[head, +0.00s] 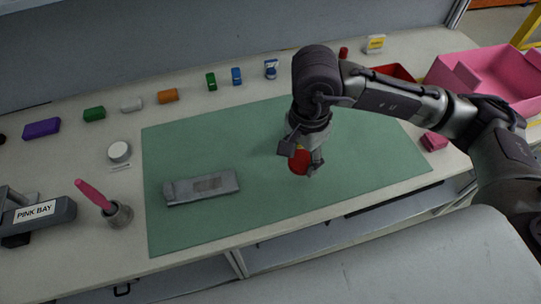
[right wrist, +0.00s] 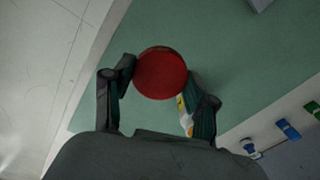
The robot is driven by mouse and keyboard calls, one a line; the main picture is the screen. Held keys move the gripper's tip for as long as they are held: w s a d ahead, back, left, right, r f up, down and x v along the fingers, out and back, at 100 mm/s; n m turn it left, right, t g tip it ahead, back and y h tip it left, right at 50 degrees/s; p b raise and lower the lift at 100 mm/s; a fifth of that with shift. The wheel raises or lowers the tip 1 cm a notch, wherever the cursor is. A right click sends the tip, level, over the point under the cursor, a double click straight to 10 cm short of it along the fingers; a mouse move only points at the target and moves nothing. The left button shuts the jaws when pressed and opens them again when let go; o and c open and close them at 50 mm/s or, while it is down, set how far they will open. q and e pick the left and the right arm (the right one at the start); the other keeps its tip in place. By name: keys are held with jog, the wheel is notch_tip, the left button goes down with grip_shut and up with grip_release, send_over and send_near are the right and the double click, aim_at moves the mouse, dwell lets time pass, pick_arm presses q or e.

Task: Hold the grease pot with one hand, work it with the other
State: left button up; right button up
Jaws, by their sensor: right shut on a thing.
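My right gripper (head: 302,160) is shut on a red round pot (head: 299,161), which I take to be the grease pot. It is over the right half of the green mat (head: 350,172); I cannot tell whether it touches the mat. In the right wrist view, its flat red round face (right wrist: 160,72) shows between the two fingers of my right gripper (right wrist: 160,88). A bit of yellow and white shows on its side by one finger. My left gripper is not in view.
A grey moulded part (head: 201,187) lies on the mat. A grey cup (head: 119,215) with a pink-handled tool (head: 93,194) stands left of it, near a "PINK BAY" sign (head: 35,211). Small coloured blocks line the back. A pink bin (head: 491,75) stands at right.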

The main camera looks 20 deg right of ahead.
jog(key=p, duration=0.2)
send_over(266, 173)
notch_tip(266, 173, down, 5)
jog(key=shift+s+r, duration=0.15)
jog(key=shift+r, duration=0.05)
jog(key=shift+f, duration=0.25)
notch_tip(266, 173, down, 3)
jog(key=shift+f+p, duration=0.1)
jog(key=shift+p, duration=0.35)
jog(key=shift+f, duration=0.3)
jog(key=shift+f, duration=0.2)
jog(key=o, duration=1.3)
